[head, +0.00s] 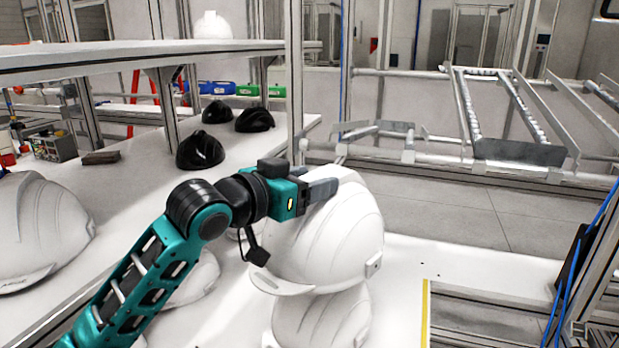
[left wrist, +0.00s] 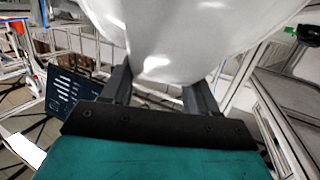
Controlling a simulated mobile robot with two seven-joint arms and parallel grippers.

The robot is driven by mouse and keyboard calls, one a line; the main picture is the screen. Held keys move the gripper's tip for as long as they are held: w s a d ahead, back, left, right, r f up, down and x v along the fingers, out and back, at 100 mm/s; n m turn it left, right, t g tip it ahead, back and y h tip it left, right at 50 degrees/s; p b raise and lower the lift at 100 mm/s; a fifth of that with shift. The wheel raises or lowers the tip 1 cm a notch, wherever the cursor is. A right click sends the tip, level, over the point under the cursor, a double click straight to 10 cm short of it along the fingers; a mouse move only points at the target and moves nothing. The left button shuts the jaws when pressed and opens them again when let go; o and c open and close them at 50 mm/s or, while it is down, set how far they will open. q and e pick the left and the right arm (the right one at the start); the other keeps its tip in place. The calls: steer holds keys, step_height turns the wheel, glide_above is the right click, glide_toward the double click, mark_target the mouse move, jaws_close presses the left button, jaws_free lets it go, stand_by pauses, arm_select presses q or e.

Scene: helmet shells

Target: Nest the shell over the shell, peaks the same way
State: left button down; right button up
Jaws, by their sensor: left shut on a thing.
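My left gripper (head: 322,188) is shut on the upper part of a white helmet shell (head: 338,238). The held shell's peak sticks out at its lower left. Another white shell (head: 320,322) is directly below it in the head view, partly covered by it. I cannot tell whether the two touch, and the lower shell's peak is not clear. In the left wrist view the held shell (left wrist: 185,45) fills the top middle, with a finger on each side of its lower part. My right gripper is not in view.
More white shells stand on the white table (head: 400,275): a large one (head: 38,230) at far left and one (head: 190,280) partly behind my arm. Several black shells (head: 200,150) sit further back. A shelf (head: 130,58) overhangs the back left. A metal frame (head: 500,310) borders the right.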

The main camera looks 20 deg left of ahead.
mark_target(274, 272)
arm_select(q)
step_height(274, 272, down, 5)
steer(key=shift+f+b, duration=0.2)
steer(key=shift+b, duration=0.8)
steer(key=shift+f+b, duration=1.3)
steer(key=shift+f, duration=1.25)
steer(key=shift+f+b, duration=0.8)
steer(key=shift+f, duration=1)
steer(key=c, duration=0.5)
jaws_free()
steer(key=o, duration=0.3)
steer(key=shift+f, duration=0.1)
steer(key=shift+s+a, duration=0.2)
steer(key=shift+s, duration=0.05)
steer(key=v, duration=1)
steer(key=shift+s, duration=0.25)
steer(key=shift+v, duration=0.9)
